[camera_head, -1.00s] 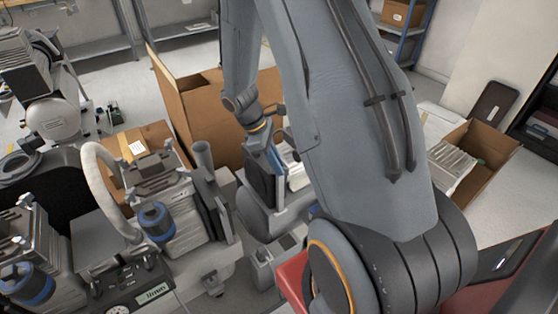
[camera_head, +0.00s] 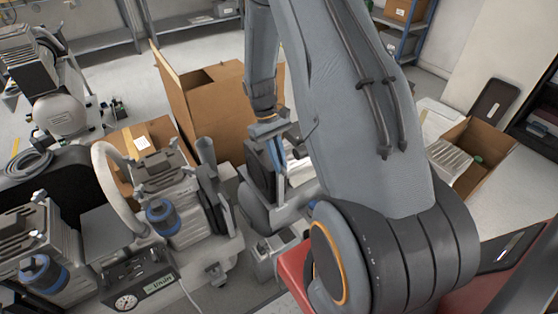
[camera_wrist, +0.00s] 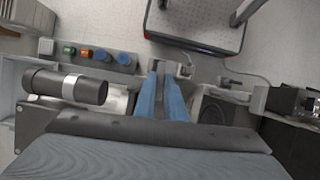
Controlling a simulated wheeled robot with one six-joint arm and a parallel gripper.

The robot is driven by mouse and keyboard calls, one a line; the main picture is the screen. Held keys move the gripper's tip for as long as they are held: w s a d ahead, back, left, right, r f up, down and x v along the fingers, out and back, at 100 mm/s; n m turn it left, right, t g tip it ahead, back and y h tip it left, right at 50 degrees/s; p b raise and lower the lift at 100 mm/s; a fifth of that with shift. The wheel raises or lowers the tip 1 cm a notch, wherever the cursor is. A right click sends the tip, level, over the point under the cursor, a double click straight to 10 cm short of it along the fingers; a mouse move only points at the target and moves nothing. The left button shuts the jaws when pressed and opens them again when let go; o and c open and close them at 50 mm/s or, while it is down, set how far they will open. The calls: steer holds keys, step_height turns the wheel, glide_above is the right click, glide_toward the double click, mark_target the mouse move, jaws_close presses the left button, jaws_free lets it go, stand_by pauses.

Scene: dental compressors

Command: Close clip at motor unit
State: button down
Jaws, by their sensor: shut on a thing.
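My gripper (camera_wrist: 161,68) reaches in from below in the wrist view, its two blue fingers close together with a narrow dark gap. It is shut on a small part that is mostly hidden, apparently the clip. A small light-grey fitting (camera_wrist: 185,70) is just right of the fingertips. In the head view my gripper (camera_head: 277,165) points down beside a grey unit with a dark panel (camera_head: 258,178), apparently the motor unit. The arm covers part of this unit's right side. The clip cannot be made out in the head view.
Compressors with blue filters (camera_head: 162,218) stand at left. A pressure gauge (camera_head: 125,302) is at the front. A large cardboard box (camera_head: 215,110) stands behind, and an open box (camera_head: 478,150) is at right. A dark cylinder (camera_wrist: 65,87) lies left of the fingers.

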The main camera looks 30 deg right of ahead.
steer(key=shift+w+d+m, duration=0.1)
steer(key=shift+m, duration=0.3)
steer(key=c, duration=1.8)
jaws_free()
steer(key=v, duration=0.7)
steer(key=shift+w+d+r, duration=0.1)
steer(key=shift+r, duration=0.35)
